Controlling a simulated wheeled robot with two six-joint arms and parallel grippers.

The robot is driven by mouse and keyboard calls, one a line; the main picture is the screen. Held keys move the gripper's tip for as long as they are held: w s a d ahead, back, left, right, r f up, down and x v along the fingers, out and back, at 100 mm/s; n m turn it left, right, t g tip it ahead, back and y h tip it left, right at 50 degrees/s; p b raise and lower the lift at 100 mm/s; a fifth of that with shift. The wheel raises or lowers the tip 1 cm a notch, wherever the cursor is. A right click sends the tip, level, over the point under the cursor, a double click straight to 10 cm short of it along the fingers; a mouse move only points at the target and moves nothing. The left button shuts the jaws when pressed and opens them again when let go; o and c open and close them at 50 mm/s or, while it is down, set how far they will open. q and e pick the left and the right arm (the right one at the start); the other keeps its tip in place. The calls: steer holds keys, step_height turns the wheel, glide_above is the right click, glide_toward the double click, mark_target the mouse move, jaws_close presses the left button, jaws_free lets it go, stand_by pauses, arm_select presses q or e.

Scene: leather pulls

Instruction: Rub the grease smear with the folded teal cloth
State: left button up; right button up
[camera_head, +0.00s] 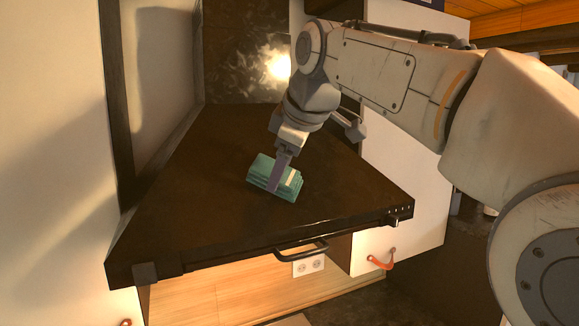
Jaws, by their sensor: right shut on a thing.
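The folded teal cloth (262,171) is a thick stack of layers near the middle of the dark brown surface (185,215). My right gripper (278,176) reaches down from the upper right and is shut on the cloth, one finger showing across its near side. The cloth is at or just above the surface; I cannot tell if it touches. I cannot make out the grease smear; the cloth and gripper may hide it. My left gripper is not in view.
White cabinet panels stand on both sides, one with an orange pull (381,261). A wall outlet (308,266) shows below. The surface left of the cloth is clear.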

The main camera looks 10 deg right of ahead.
steer(key=shift+s+a+f, duration=0.1)
steer(key=shift+s+a, duration=0.2)
steer(key=shift+a, duration=0.65)
steer(key=shift+s+a+r, duration=0.1)
steer(key=shift+s+a, duration=0.15)
steer(key=shift+a, duration=0.65)
steer(key=shift+s+a+f, duration=0.1)
steer(key=shift+s+a, duration=0.2)
steer(key=shift+a, duration=0.65)
steer(key=v, duration=0.6)
steer(key=shift+v, duration=1.55)
